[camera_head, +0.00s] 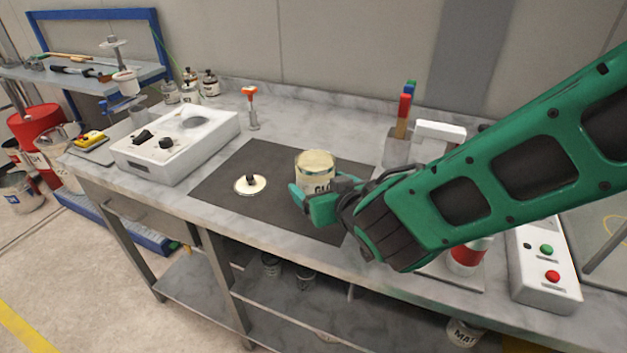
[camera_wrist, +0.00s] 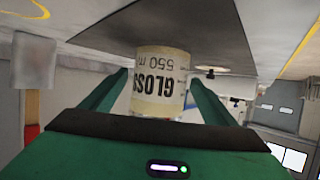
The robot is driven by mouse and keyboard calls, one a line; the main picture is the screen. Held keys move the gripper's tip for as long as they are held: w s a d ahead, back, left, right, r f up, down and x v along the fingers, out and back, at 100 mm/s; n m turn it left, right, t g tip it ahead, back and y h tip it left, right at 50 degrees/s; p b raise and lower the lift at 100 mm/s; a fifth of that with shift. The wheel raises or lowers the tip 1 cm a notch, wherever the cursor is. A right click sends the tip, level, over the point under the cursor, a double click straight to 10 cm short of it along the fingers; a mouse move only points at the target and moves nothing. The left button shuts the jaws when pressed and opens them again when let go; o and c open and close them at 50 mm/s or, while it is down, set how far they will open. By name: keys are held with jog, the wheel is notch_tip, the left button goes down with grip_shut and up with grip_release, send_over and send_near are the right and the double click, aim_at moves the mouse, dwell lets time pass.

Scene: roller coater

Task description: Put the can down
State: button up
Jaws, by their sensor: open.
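The can (camera_head: 314,165) is cream-coloured with a dark "GLOSS 550 ml" label. It stands upright on the dark mat (camera_head: 232,213) on the grey bench and has no lid on its top. My gripper (camera_head: 308,196) is open around the can, coming in from the right. In the wrist view, which is upside down, the can (camera_wrist: 161,84) sits between the two green fingers, with its base against the mat (camera_wrist: 165,30). Gaps show between the fingers and the can's sides. The far finger is partly hidden behind the can in the head view.
A round white lid with a black knob (camera_head: 250,185) lies on the mat left of the can. A white hotplate-like device (camera_head: 175,145) stands at the left. A holder with brushes (camera_head: 398,150) is behind my arm. A control box (camera_head: 546,270) is at the right.

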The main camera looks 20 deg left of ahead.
jog(key=v, duration=0.5)
jog(key=shift+s+d+r, duration=0.1)
jog(key=shift+s, duration=0.15)
